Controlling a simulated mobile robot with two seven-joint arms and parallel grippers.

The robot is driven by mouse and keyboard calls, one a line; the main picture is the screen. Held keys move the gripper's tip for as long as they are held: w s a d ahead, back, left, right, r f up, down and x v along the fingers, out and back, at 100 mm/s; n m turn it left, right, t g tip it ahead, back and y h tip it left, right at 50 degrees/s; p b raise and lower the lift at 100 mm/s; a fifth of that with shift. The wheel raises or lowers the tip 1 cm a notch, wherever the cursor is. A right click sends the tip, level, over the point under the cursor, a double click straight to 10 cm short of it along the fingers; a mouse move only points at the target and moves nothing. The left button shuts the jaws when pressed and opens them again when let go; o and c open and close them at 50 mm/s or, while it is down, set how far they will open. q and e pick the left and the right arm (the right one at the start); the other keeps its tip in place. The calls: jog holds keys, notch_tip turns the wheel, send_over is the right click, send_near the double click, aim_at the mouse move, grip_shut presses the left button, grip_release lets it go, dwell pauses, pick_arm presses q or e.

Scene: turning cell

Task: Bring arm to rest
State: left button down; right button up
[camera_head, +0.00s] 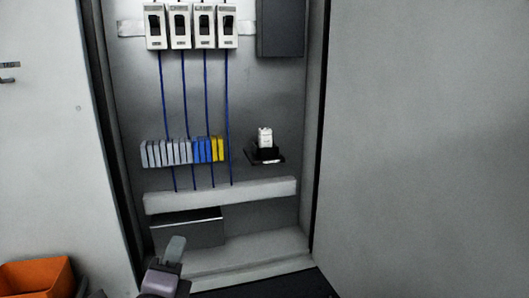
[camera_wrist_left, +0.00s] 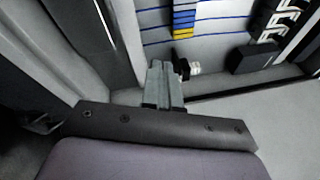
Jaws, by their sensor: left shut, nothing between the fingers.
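My left gripper (camera_head: 174,250) shows at the bottom of the head view, in front of the lower part of an open cabinet. Its grey fingers are together with nothing between them. In the left wrist view the shut fingers (camera_wrist_left: 163,84) point toward the cabinet interior and overlap part of it. My right gripper is not in either view.
The cabinet holds several white breakers (camera_head: 204,26) with blue wires, a terminal row (camera_head: 180,152), a white part on a black holder (camera_head: 265,138) and a pale duct (camera_head: 220,195). An orange bin (camera_head: 38,278) stands at lower left. A grey panel (camera_head: 425,150) fills the right.

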pick_arm(q)
jog(key=s+a+f+n+g+p, duration=0.1)
jog(key=s+f+n+g, duration=0.2)
jog(key=s+f+n, duration=0.3)
jog(key=s+a+f+n+g+h+p, duration=0.1)
jog(key=s+f+n+g+p, duration=0.1)
jog(key=s+f+n, duration=0.4)
jog(key=s+a+f+n+g+p, duration=0.1)
jog(key=s+f+n+g, duration=0.3)
jog(key=s+f+n, duration=0.3)
jog(key=s+f, duration=0.3)
jog(key=f, duration=0.3)
jog(key=shift+s+a+f+h, duration=0.2)
jog(key=shift+a+f+h, duration=0.15)
jog(key=shift+a+h, duration=0.05)
jog(key=shift+s+d+p, duration=0.1)
jog(key=shift+d+p, duration=0.05)
jog(key=shift+p, duration=0.15)
